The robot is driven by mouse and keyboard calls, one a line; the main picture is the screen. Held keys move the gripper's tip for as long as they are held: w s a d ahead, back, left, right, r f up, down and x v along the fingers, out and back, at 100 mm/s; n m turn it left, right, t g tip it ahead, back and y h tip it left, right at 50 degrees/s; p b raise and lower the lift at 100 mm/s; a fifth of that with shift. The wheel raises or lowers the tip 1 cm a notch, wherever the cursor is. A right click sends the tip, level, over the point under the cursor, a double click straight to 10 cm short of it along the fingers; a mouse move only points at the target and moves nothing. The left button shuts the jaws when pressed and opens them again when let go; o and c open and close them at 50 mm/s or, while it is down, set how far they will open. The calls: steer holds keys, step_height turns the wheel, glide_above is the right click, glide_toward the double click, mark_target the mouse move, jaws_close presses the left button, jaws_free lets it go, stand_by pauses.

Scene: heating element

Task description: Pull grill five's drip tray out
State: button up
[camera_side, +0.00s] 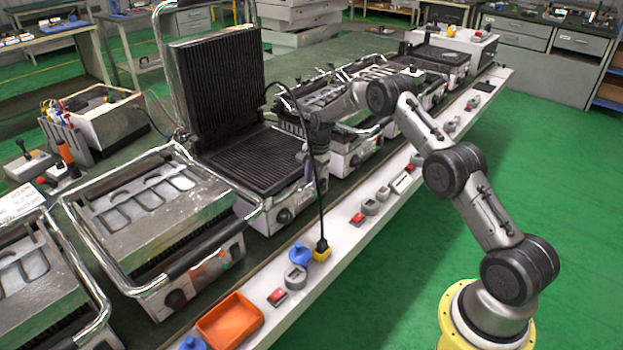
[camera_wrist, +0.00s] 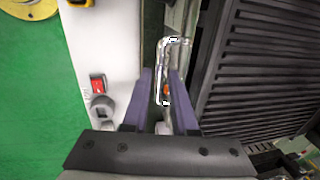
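The open grill (camera_side: 255,160), with its ribbed lid raised, stands mid-bench in the side view; I see no number that marks it as grill five. Its ribbed plate (camera_wrist: 262,75) fills the right of the wrist view. My gripper (camera_wrist: 161,72) points down at the grill's front right corner. It also shows in the side view (camera_side: 319,185). Its two fingers are apart, with a bright bent metal handle (camera_wrist: 175,41) showing between them. I cannot tell whether they touch it. The drip tray itself is not clearly visible, and the handle is hidden in the side view.
A closed grill (camera_side: 150,220) stands to the left, and other grills (camera_side: 335,110) stand to the right. The green floor in front is clear.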

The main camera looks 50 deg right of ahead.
jaws_close()
stand_by(1.4)
